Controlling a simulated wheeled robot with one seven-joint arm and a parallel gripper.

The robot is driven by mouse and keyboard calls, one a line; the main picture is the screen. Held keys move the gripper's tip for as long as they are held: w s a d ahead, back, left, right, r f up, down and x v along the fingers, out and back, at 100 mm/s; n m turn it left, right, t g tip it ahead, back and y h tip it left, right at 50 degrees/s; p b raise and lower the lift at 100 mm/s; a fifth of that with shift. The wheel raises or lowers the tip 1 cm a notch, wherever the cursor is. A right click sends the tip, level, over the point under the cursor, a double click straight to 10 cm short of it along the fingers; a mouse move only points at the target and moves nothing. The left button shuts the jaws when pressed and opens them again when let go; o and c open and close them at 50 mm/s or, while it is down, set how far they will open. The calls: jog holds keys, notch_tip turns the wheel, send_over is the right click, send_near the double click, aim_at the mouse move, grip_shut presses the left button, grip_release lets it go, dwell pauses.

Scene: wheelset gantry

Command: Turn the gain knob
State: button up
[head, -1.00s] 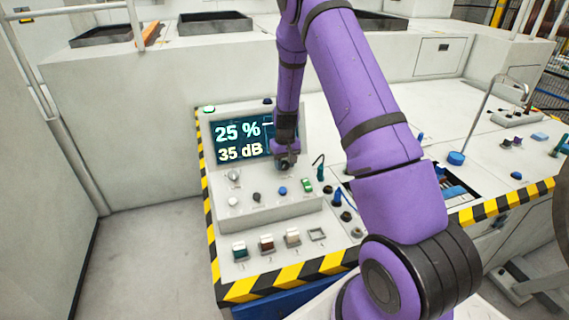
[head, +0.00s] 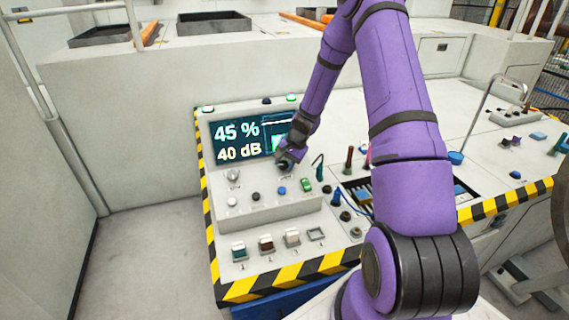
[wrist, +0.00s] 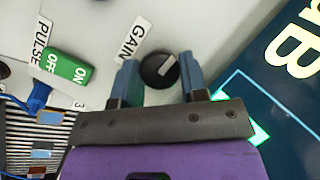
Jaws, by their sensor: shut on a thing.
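The gain knob (wrist: 158,70) is a round dark knob with a pale pointer line, beside the GAIN label in the wrist view. My gripper (wrist: 160,78) has its two blue fingers on either side of the knob, shut on it. The screen (head: 240,142) reads 45 % and 40 dB.
A green ON/OFF pulse switch (wrist: 69,65) sits left of the knob in the wrist view. The floor at left is clear.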

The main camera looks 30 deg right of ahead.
jog(key=m+t, duration=0.2)
jog(key=m, duration=0.2)
jog(key=shift+s+m, duration=0.1)
jog(key=shift+m, duration=0.3)
dwell(0.4)
jog(key=o, duration=0.9)
jog(key=v, duration=1)
jog(key=shift+s+d+r, duration=0.25)
